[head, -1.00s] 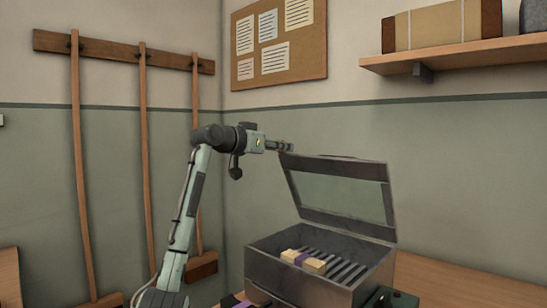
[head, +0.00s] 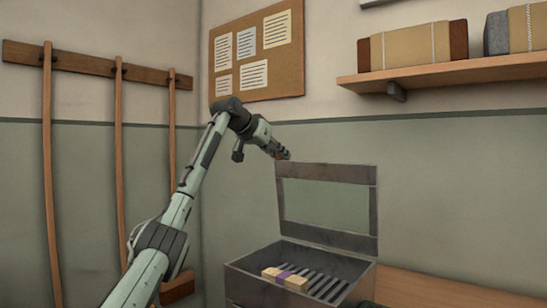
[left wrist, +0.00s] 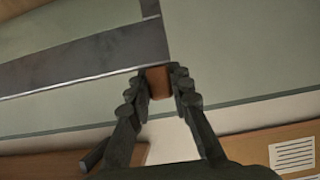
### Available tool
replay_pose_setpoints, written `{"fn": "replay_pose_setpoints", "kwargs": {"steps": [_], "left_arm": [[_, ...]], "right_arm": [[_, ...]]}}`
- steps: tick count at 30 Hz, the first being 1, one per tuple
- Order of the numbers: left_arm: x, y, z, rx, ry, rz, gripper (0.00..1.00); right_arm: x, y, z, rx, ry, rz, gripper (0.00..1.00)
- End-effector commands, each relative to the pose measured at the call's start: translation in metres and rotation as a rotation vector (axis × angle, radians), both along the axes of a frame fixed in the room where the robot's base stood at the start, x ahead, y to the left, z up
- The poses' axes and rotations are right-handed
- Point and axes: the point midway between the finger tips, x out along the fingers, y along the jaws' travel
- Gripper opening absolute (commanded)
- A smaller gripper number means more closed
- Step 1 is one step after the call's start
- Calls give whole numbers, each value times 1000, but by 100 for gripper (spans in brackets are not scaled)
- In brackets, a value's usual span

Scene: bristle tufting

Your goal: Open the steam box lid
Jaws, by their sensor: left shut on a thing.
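The steam box (head: 245,290) is a dark grey metal box at the lower middle of the head view. Its lid (head: 326,173), a grey frame around a pale green-grey panel, stands raised and nearly upright at the back. My left gripper (head: 283,154) is at the lid's upper left corner. In the left wrist view my left gripper (left wrist: 159,78) is shut on a small brown handle (left wrist: 159,86), with the lid's grey frame (left wrist: 80,62) beyond it. The handle is hardly visible in the head view. My right gripper is not in view.
A pale bundle with a purple band (head: 285,278) lies on the slats inside the box. A wall shelf (head: 450,70) with wrapped packages is above right. A wooden bench (head: 440,292) runs right of the box. Long wooden poles (head: 119,160) hang at the left wall.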

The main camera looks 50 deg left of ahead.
Motion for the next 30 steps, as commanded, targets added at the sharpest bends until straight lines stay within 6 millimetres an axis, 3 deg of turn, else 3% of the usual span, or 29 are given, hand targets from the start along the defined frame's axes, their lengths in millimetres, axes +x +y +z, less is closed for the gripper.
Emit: {"fn": "replay_pose_setpoints", "kwargs": {"steps": [20, 21, 26, 30], "left_arm": [[8, 3, 6, -2, 14, 4, 0], [8, 3, 6, -2, 14, 4, 22], [8, 2, 4, -4, 17, 2, 41], [9, 1, 3, -4, 20, 1, 41]], "right_arm": [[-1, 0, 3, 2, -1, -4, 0], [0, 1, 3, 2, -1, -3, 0], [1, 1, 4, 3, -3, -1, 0], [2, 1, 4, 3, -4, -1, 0]]}}
